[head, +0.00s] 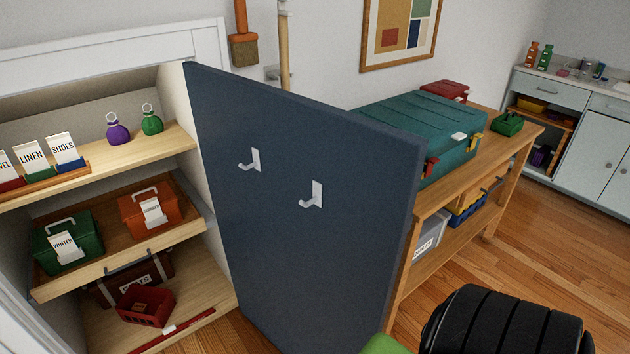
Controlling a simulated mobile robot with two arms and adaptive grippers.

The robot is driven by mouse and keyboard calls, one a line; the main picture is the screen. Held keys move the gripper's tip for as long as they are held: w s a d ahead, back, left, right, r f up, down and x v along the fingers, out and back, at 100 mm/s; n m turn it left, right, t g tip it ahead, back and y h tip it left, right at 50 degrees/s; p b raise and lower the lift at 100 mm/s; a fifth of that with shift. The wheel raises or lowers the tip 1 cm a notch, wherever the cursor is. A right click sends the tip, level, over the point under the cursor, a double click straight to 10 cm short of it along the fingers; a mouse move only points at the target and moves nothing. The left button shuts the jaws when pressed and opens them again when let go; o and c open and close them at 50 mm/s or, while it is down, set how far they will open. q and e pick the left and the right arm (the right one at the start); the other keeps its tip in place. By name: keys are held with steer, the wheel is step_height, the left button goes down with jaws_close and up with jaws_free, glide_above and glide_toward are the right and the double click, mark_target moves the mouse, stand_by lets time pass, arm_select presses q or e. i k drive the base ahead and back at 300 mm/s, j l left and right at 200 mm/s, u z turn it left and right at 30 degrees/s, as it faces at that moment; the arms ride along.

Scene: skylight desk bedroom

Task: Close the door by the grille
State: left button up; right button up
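The dark blue door (300,250) stands open, swung out from the low cupboard opening on the left. The face I see carries two pale hooks, a left hook (250,160) and a right hook (312,196). I see no grille on this face; the door's other side is hidden. Neither of my grippers is in view.
The cupboard's pull-out tray (110,272) holds a green box (66,240) and an orange box (148,211). Right of the door stands a wooden bench (480,200) with a teal case (415,125). A black ribbed object (505,325) fills the lower right. Wooden floor (560,240) is clear beyond.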

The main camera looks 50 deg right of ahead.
mark_target(314, 201)
steer(key=k+l+u, duration=0.1)
steer(key=l, duration=0.35)
steer(key=k+l+u, duration=0.1)
steer(key=k+l, duration=0.15)
steer(key=l, duration=0.15)
steer(key=k+l+u, duration=0.1)
steer(key=l, duration=0.3)
steer(key=k+l+u, duration=0.1)
steer(key=k+l, duration=0.25)
steer(key=i+l+u, duration=0.1)
steer(key=l, duration=0.5)
steer(key=i+l+u, duration=0.1)
steer(key=l, duration=0.55)
steer(key=i+l, duration=0.1)
steer(key=l, duration=0.55)
steer(key=j+u, duration=0.05)
